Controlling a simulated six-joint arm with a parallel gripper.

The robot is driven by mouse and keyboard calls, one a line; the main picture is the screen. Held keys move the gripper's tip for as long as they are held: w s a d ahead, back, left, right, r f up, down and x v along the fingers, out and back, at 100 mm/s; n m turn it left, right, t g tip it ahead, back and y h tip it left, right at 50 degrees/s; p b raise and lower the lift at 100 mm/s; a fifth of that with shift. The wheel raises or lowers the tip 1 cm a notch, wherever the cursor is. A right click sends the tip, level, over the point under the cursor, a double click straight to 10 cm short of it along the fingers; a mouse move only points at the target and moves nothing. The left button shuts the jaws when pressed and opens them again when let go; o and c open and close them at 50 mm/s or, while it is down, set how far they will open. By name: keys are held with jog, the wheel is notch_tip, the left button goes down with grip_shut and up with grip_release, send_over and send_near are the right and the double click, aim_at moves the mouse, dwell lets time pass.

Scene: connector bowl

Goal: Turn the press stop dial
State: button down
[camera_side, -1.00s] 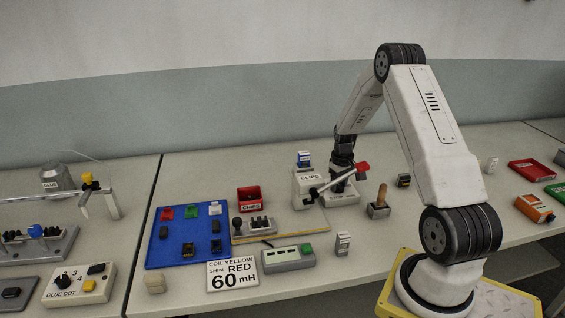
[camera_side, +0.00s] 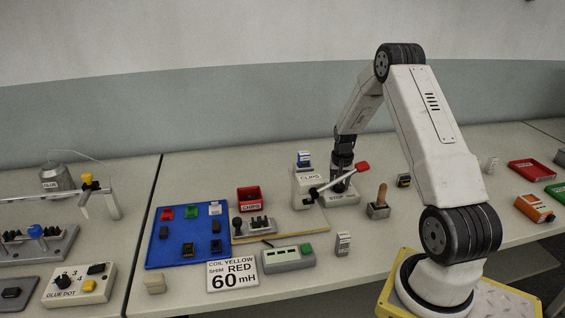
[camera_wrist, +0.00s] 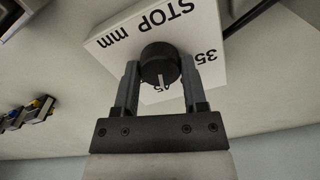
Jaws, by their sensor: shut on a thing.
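The press stop dial (camera_wrist: 160,62) is a round black knob with a white pointer line. It sits on a white plate (camera_wrist: 112,45) lettered "STOP mm", with "35" and a partly hidden "45" on it. In the wrist view the pointer aims down toward the "45". My gripper (camera_wrist: 160,72) is shut on the dial, one finger on each side. In the side view my gripper (camera_side: 341,180) is low over the plate (camera_side: 350,199), beside the press's red-tipped lever (camera_side: 361,168); the dial cannot be made out there.
The white "CLIPS" press body (camera_side: 306,190) stands just left of my gripper. A wooden-handled tool (camera_side: 381,200) stands to the right.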

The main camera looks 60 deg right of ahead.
aim_at(339, 184)
jog(key=shift+m, duration=0.5)
jog(key=shift+c, duration=0.7)
grip_release()
jog(key=shift+r, duration=0.1)
jog(key=shift+r, duration=3.85)
